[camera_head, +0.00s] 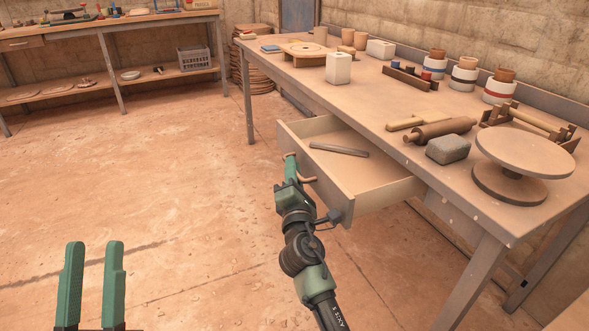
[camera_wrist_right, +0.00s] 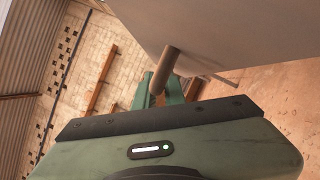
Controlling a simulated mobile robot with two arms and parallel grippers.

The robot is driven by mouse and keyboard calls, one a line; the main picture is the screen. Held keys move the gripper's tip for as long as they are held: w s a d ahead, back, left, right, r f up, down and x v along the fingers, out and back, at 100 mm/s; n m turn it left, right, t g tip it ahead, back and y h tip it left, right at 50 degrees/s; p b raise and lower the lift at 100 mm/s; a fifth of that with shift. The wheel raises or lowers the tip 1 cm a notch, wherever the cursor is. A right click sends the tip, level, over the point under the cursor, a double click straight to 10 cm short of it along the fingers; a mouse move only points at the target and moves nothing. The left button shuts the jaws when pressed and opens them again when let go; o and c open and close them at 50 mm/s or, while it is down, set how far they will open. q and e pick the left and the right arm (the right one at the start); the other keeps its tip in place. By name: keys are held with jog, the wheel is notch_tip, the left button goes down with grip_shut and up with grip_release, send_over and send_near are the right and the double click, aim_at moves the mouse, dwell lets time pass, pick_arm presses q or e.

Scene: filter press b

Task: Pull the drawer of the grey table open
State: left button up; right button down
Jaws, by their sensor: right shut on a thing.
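The grey table (camera_head: 330,75) stands along the wall on the right in the head view. Its drawer (camera_head: 382,196) is pulled well out, and a grey bar (camera_head: 339,150) lies inside. My right gripper (camera_head: 293,168) is at the drawer's front, shut on the drawer handle (camera_head: 309,180). In the right wrist view the handle (camera_wrist_right: 165,72) sits between the green fingers (camera_wrist_right: 160,92), with the drawer front (camera_wrist_right: 230,35) beyond. My left gripper (camera_head: 94,285) is at the lower left, open and empty, its two green fingers apart, far from the table.
A second bench (camera_head: 110,24) stands at the back left. The floor left of the drawer is clear.

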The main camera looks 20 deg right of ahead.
jog(key=c, duration=1.8)
grip_release()
jog(key=shift+o, duration=0.2)
jog(key=shift+s, duration=0.1)
pick_arm(q)
jog(key=shift+w+f, duration=0.2)
jog(key=shift+f, duration=0.05)
pick_arm(e)
jog(key=v, duration=0.7)
jog(key=shift+s+f, duration=0.15)
jog(key=shift+s, duration=0.15)
jog(key=shift+a, duration=0.1)
